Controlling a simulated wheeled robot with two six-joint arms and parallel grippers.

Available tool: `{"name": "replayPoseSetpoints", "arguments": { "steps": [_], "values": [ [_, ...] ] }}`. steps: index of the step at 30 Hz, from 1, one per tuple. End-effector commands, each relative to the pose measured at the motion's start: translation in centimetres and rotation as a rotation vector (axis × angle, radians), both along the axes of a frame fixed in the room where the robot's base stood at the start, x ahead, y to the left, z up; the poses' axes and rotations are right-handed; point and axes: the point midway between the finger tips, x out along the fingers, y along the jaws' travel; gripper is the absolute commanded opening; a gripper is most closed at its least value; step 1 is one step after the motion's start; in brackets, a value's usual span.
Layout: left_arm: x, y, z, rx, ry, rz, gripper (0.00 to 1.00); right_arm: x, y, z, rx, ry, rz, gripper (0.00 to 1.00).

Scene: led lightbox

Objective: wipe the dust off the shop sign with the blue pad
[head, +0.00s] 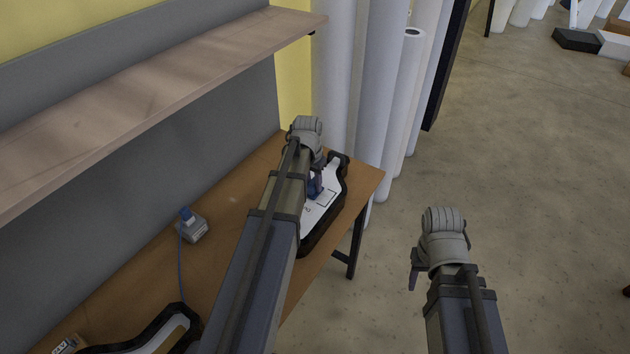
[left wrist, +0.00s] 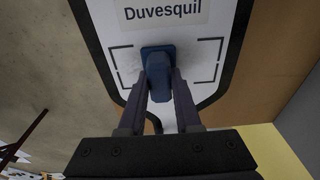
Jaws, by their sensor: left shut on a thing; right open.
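The shop sign (head: 321,211) is a white panel with a thick black edge, lying at the table's right end. In the left wrist view the sign (left wrist: 207,50) carries the word "Duvesquil" and dark corner marks, with greyish specks around the pad. My left gripper (left wrist: 160,92) is shut on the blue pad (left wrist: 157,62), which is over the sign between the corner marks; I cannot tell whether it touches. In the head view the left gripper (head: 316,182) and arm hide part of the sign. My right gripper (head: 416,272) is open and empty over the floor, right of the table.
The wooden table (head: 235,212) also holds a small grey device (head: 190,226) with a blue top and a cable. Another black-edged sign (head: 160,338) lies at the near left. A wooden shelf (head: 150,90) overhangs the back. White rolls (head: 375,85) stand behind.

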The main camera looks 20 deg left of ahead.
Motion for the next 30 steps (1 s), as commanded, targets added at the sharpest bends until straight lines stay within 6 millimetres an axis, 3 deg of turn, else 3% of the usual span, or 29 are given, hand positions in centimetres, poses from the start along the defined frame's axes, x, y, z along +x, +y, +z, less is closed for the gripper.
{"name": "replayPoseSetpoints", "arguments": {
  "steps": [12,20,30],
  "values": [
    [-3.5,0.4,0.1,0.001,0.005,0.001,0.00,0.0,0.0,0.1,0.000,0.000,0.000,0.50],
    [-3.6,0.6,0.1,0.000,0.003,0.001,0.00,0.0,0.0,0.1,0.000,0.000,0.000,0.50],
    [-3.3,2.4,-0.2,0.002,0.003,0.001,0.00,0.0,0.0,-0.2,0.000,0.000,0.000,0.50]
  ]
}}
